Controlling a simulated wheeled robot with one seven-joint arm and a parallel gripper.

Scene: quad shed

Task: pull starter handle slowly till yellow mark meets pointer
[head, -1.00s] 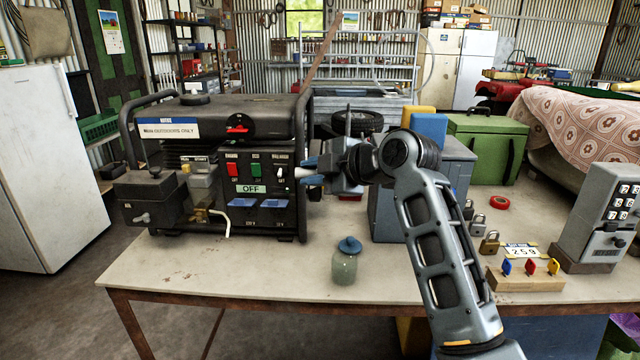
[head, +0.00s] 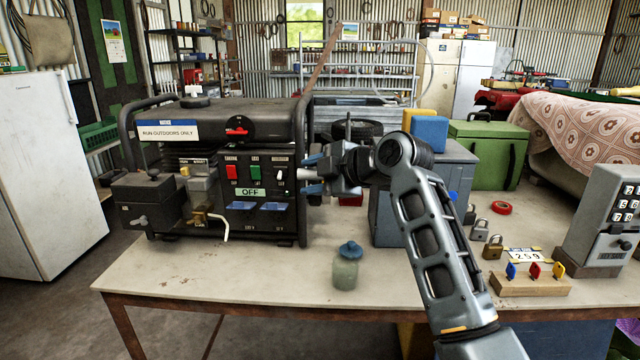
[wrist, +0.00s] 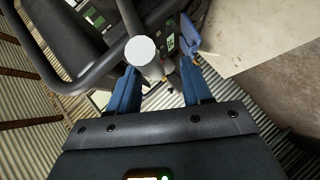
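The black generator (head: 225,170) stands on the bench. A pale, rod-like piece, perhaps the starter handle (head: 307,174), sticks out at its right front edge. My gripper (head: 314,175) is at that edge, with one blue finger above the pale piece and one below. In the wrist view, a pale round-ended cylinder (wrist: 142,50) lies near the left fingertip, and a clear gap shows before the right finger. The gripper looks open; I cannot tell whether the left finger touches the cylinder. I cannot make out a yellow mark. A red piece (head: 237,131) shows on the generator's top front.
A jar with a blue lid (head: 347,266) stands on the bench (head: 240,277) in front of my gripper. A grey-blue box (head: 455,180), padlocks (head: 492,250), a key block (head: 530,284) and a keypad box (head: 606,225) are to the right. The front left bench is clear.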

